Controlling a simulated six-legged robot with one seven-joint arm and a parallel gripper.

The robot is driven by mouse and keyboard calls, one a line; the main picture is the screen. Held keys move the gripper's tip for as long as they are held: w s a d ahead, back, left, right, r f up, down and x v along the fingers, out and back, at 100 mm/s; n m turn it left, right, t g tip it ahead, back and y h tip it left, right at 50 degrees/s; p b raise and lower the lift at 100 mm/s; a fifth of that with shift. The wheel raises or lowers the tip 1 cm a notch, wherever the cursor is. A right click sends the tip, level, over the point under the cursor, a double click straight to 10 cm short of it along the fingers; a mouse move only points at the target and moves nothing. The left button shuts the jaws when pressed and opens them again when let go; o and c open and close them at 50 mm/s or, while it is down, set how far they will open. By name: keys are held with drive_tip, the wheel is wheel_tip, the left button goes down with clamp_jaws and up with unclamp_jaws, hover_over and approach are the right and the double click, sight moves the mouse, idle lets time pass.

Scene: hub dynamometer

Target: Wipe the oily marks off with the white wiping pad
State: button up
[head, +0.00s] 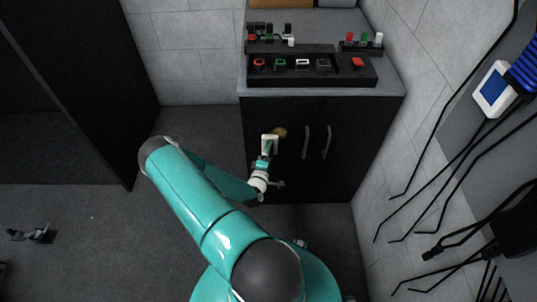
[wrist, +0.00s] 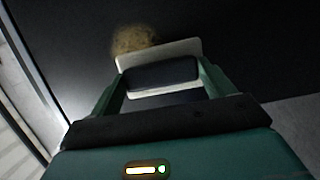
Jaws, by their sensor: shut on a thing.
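The white wiping pad (head: 270,139) is held at the end of my arm, in front of the black cabinet's (head: 345,165) doors. My gripper (head: 264,161) is shut on it. In the wrist view, the two green fingers (wrist: 156,90) grip the pad's dark middle part, and its white face (wrist: 160,51) points away toward the black panel. A brownish oily mark (wrist: 131,39) shows just beyond the pad's upper left edge. It also shows in the head view (head: 281,132), to the upper right of the pad. The pad hides part of the mark's lower side. I cannot tell whether the pad touches the panel.
Two vertical handles (head: 316,142) stick out from the cabinet doors, right of the pad. A control panel (head: 311,66) with coloured buttons sits on top. Black cables (head: 455,130) hang on the right wall. A dark cabinet (head: 70,90) stands at left; the floor between is open.

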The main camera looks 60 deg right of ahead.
sight(277, 144)
drive_tip(key=shift+w+d, duration=0.4)
drive_tip(key=shift+d, duration=0.45)
idle(0.3)
